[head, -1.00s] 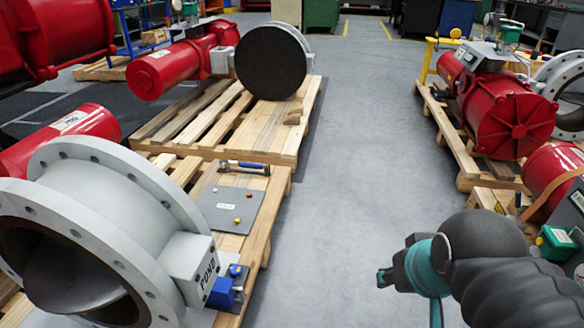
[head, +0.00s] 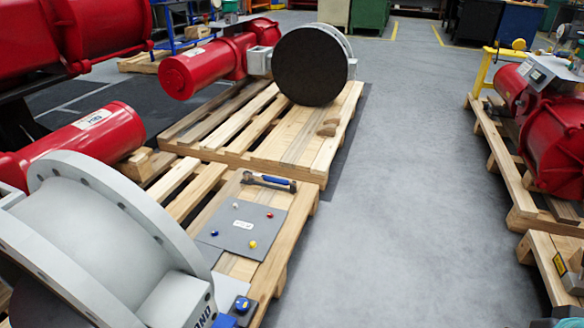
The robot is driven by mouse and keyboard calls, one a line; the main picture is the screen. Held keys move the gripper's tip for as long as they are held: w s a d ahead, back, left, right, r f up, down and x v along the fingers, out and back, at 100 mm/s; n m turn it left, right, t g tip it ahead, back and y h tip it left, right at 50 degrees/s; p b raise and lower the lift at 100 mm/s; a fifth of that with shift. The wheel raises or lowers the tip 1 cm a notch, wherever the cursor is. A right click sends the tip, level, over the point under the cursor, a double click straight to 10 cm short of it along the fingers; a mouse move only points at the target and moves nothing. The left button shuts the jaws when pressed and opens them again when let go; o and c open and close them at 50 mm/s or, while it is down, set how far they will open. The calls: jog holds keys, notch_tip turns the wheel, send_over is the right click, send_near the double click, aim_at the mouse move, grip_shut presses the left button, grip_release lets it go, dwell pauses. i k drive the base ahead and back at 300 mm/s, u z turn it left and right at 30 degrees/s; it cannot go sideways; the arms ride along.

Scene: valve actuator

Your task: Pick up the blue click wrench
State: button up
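The blue click wrench (head: 268,181) has a blue handle with dark metal ends. In the head view it lies flat on the wooden pallet, just beyond the far edge of a grey plate (head: 222,242). It lies roughly crosswise, and nothing covers it. Only a small dark and teal sliver, likely part of my arm, shows at the bottom right corner. My gripper's fingers are out of the picture, far from the wrench.
A large grey flanged valve (head: 125,235) stands on the pallet at the lower left. Small coloured pieces lie on the plate. Red actuators stand on pallets behind and at the right. The grey floor aisle (head: 420,190) between the pallets is clear.

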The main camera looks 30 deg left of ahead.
aim_at(247, 176)
jog(key=i, duration=1.85)
jog(key=u, duration=1)
jog(key=i, duration=1.15)
jog(key=u, duration=1.45)
jog(key=i, duration=0.45)
jog(key=u, duration=0.3)
